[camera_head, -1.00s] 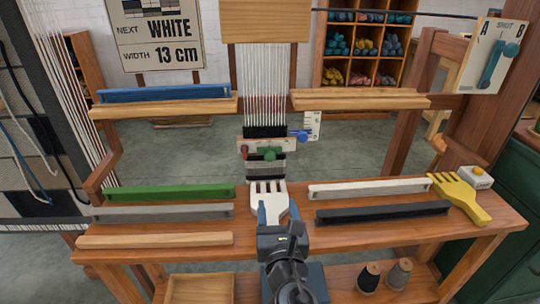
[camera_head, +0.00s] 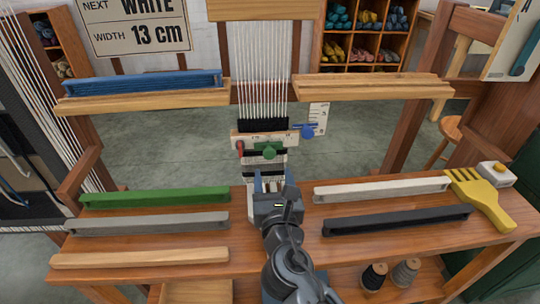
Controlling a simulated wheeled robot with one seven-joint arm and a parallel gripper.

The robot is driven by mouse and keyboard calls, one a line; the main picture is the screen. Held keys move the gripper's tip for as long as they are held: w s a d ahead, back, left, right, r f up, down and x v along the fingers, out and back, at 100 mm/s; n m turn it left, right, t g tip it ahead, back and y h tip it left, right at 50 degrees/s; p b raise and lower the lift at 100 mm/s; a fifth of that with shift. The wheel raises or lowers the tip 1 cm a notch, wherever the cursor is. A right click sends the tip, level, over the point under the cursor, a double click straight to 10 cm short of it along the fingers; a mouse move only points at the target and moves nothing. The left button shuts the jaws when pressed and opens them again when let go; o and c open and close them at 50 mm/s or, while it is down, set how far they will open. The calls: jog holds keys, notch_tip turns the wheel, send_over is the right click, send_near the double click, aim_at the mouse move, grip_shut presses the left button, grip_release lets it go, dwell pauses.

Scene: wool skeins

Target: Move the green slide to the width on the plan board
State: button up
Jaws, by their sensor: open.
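The green slide (camera_head: 268,150) sits on a pale ruler bar (camera_head: 246,138) across the woven band below the white warp threads. A red piece (camera_head: 240,149) is at the bar's left end and a blue knob (camera_head: 308,131) at its right. A small white scale card (camera_head: 318,117) hangs behind the blue knob; its marks are too small to read. The plan board (camera_head: 138,26) at upper left reads "WIDTH 13 cm". My gripper (camera_head: 270,183) is open, just below the green slide and apart from it, in front of the white comb (camera_head: 251,203), which it partly hides.
Blue (camera_head: 143,83), green (camera_head: 155,197), grey (camera_head: 147,223), white (camera_head: 381,190) and black (camera_head: 396,220) long bars lie on the shelves. A yellow comb (camera_head: 480,200) lies at right. Wooden shelf ledges (camera_head: 370,88) flank the warp.

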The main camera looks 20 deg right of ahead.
aim_at(270, 154)
jog(key=x, duration=0.7)
jog(key=shift+s, duration=0.1)
grip_shut()
dwell(0.4)
